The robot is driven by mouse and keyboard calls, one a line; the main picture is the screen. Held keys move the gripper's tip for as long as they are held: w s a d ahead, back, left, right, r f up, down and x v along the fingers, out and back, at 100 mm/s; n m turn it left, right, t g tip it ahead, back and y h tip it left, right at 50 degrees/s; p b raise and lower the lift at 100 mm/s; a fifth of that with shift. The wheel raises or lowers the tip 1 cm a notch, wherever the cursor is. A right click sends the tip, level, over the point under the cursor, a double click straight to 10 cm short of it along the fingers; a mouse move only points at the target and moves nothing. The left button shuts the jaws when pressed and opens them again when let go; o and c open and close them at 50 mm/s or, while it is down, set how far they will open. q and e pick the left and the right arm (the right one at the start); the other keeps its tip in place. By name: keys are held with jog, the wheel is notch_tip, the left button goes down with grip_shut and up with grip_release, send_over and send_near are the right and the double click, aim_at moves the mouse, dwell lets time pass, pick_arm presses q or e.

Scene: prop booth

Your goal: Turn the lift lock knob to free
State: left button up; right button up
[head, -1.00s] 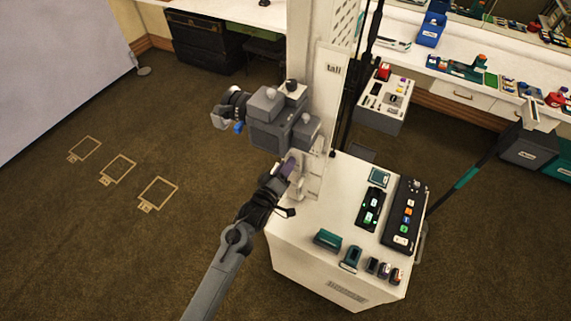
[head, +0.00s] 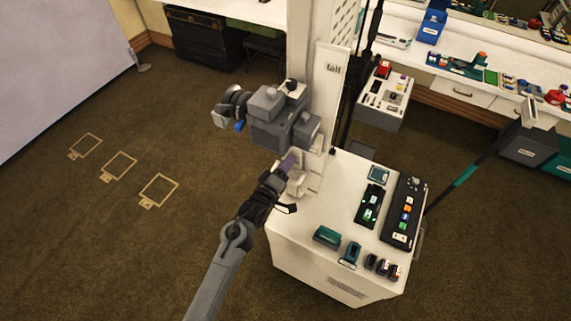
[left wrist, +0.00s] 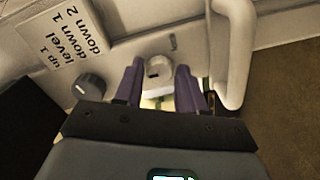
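My left gripper (head: 288,163) reaches up to the white column's side, just below the grey camera unit (head: 275,120). In the left wrist view its two purple fingers (left wrist: 159,75) stand apart, on either side of a small pale fitting (left wrist: 158,72) with a rounded top. The gripper looks open, with narrow gaps beside the fitting. I cannot tell whether this fitting is the lift lock knob. A dark round knob (left wrist: 89,87) with a pale pointer line sits left of the fingers, below a label plate (left wrist: 72,32) reading up 1, level, down 1, down 2. My right gripper is not in view.
A pale bent handle (left wrist: 235,55) stands close to the right of the fingers. The white cabinet (head: 300,260) carries control panels (head: 403,212) and small teal boxes (head: 327,236). The carpet (head: 110,230) at left is clear apart from taped outlines.

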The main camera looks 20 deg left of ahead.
pick_arm(q)
jog(key=shift+o, duration=1.4)
jog(key=s+a+b, duration=0.1)
jog(key=s, duration=0.9)
jog(key=shift+s+a+r, duration=0.15)
jog(key=shift+s+r, duration=0.05)
jog(key=shift+s, duration=0.15)
